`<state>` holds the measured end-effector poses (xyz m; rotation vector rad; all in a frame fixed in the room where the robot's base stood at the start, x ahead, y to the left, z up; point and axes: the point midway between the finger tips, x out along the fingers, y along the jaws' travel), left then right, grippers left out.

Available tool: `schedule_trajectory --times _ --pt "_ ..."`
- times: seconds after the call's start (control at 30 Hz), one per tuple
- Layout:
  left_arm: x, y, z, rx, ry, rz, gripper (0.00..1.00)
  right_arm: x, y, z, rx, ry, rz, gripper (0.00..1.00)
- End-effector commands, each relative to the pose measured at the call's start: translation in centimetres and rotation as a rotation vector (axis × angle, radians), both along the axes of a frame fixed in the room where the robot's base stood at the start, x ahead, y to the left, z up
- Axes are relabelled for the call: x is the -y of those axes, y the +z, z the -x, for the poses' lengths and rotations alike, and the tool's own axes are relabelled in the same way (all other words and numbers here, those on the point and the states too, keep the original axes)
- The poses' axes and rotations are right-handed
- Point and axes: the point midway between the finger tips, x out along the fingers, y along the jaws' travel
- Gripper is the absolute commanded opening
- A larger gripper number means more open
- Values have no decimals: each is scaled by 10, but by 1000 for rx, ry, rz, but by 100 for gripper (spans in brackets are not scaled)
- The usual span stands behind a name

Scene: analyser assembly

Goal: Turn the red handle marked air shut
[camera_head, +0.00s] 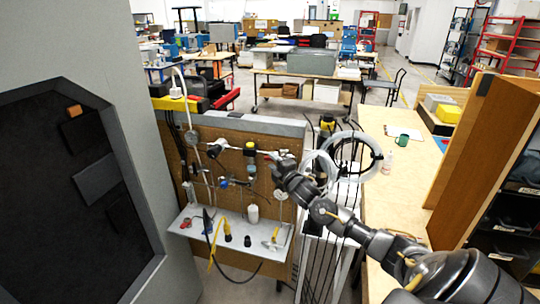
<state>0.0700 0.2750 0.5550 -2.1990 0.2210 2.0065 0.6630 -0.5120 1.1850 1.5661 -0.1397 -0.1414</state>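A brown pegboard panel (226,134) carries pipes, valves and gauges. My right arm comes in from the lower right, and its gripper (277,161) is at the right part of the panel, close to the pipework there. Its fingers are small and dark, and I cannot tell if they are open or shut. A small red spot shows by the gripper; I cannot tell whether it is the red air handle, and no marking is readable. A black and yellow fitting (250,158) is just left of the gripper. My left gripper is not in view.
A metal shelf (190,231) below the panel holds a white bottle (253,214) and small tools. Black cables hang to the right of the panel. A grey cabinet stands at left.

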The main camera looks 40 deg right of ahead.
Motion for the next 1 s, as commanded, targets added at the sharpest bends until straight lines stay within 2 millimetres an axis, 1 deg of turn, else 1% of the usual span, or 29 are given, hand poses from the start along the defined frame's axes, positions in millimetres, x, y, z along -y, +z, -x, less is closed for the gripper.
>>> schedule_trajectory --times 0.03,0.2,0.37,0.6,0.87,0.9,1.0 --pt "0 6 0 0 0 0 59 2 4 -8 2 -1 -2 36" --pt "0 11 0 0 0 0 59 4 2 -24 0 -1 0 36" --pt "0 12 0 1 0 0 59 5 0 -29 1 1 1 36" --pt "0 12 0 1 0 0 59 5 0 -30 0 1 1 36" --pt "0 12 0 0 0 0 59 5 0 -30 0 1 0 2" --pt "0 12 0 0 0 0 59 5 0 -30 0 1 0 0" --pt "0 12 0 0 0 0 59 5 -1 -30 0 0 0 0"
